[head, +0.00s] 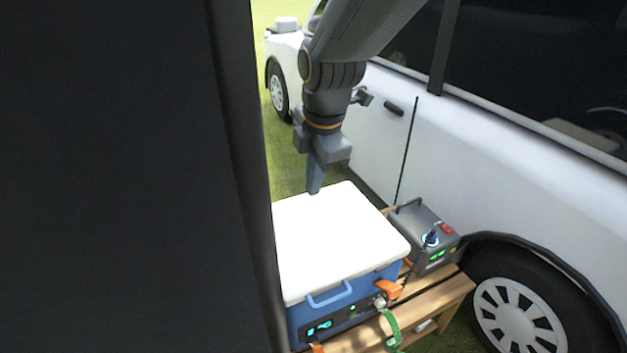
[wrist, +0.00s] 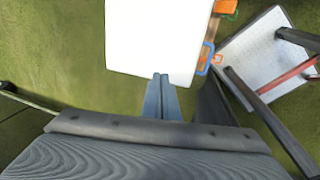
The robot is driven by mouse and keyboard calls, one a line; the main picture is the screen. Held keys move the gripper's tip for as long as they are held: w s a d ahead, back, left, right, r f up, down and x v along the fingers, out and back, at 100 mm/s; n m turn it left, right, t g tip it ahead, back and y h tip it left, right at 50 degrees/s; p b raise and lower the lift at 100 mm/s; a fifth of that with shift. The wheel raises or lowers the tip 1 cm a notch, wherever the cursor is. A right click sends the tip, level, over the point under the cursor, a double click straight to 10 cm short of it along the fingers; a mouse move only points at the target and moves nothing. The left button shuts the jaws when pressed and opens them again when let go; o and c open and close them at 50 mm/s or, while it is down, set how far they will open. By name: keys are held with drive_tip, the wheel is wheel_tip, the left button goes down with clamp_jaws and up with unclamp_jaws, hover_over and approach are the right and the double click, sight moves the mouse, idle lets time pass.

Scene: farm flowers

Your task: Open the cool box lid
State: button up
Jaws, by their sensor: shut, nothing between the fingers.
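The cool box (head: 345,305) is blue with a white lid (head: 338,238), and the lid lies closed on it. A blue handle (head: 330,294) shows on its front side, with a small lit panel below. My gripper (head: 314,190) points down at the lid's far edge in the head view. In the wrist view my gripper (wrist: 161,78) has its fingers together at the near edge of the white lid (wrist: 160,35), with nothing between them. I cannot tell whether the fingertips touch the lid.
The cool box stands on a wooden bench (head: 440,297) beside a grey power unit (head: 425,235). A white vehicle (head: 500,150) stands close on the right. A large dark panel (head: 110,180) blocks the left. A grey-topped folding seat (wrist: 262,55) shows in the wrist view.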

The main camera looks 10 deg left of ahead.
drive_tip(key=o, duration=0.6)
drive_tip(key=shift+b+v, duration=0.45)
drive_tip(key=shift+v, duration=3.45)
